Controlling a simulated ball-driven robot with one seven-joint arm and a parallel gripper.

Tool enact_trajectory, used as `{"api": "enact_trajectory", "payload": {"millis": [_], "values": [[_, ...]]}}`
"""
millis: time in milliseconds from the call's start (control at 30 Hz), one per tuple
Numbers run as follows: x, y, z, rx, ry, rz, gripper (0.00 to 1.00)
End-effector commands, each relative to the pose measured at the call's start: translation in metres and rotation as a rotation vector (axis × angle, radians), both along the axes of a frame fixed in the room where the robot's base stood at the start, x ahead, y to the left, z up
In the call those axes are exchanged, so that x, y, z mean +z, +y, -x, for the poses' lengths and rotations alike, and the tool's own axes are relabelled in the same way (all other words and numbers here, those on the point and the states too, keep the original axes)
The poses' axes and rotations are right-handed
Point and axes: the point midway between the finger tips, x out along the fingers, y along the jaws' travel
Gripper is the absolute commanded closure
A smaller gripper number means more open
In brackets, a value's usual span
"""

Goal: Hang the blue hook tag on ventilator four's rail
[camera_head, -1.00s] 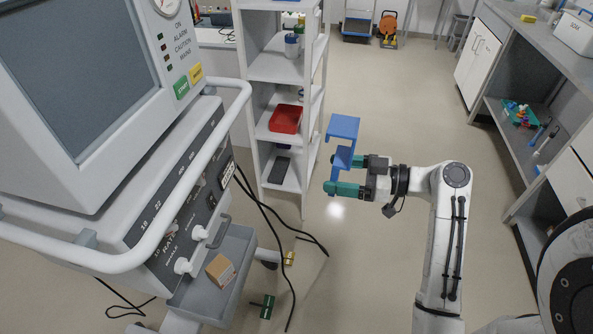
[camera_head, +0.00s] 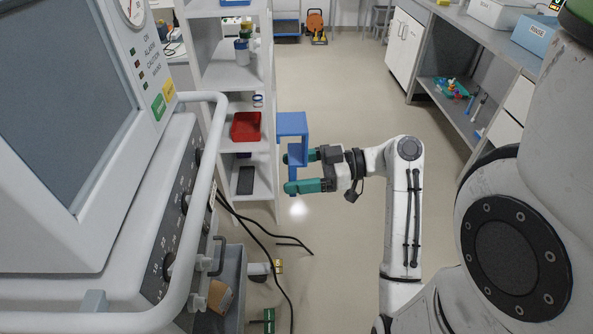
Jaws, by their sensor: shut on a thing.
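The blue hook tag (camera_head: 292,124) is held upright in the air, left of my wrist. My gripper (camera_head: 288,172) has green fingers and is shut on the tag's lower part. The ventilator (camera_head: 60,190) fills the left side, with a large grey screen and a knob panel. Its white tubular rail (camera_head: 212,150) runs along the front and side. The tag is to the right of the rail and clearly apart from it. Any number on the ventilator is not visible.
A white shelf unit (camera_head: 228,85) with a red bin (camera_head: 246,126) stands just behind the tag. A grey tray (camera_head: 232,290) with a cardboard box (camera_head: 220,297) is under the panel. Black cables lie on the floor. The floor at centre right is clear; a counter (camera_head: 470,60) stands right.

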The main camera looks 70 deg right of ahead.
Motion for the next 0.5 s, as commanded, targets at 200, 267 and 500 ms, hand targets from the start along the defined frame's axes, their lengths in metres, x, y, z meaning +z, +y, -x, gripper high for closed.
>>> {"api": "enact_trajectory", "payload": {"millis": [200, 267, 500], "values": [[0.000, 0.006, -0.015, 0.003, 0.000, 0.000, 0.52], [0.000, 0.008, -0.019, 0.002, 0.000, 0.000, 0.52], [0.000, 0.014, -0.036, 0.002, 0.000, 0.000, 0.52]]}}
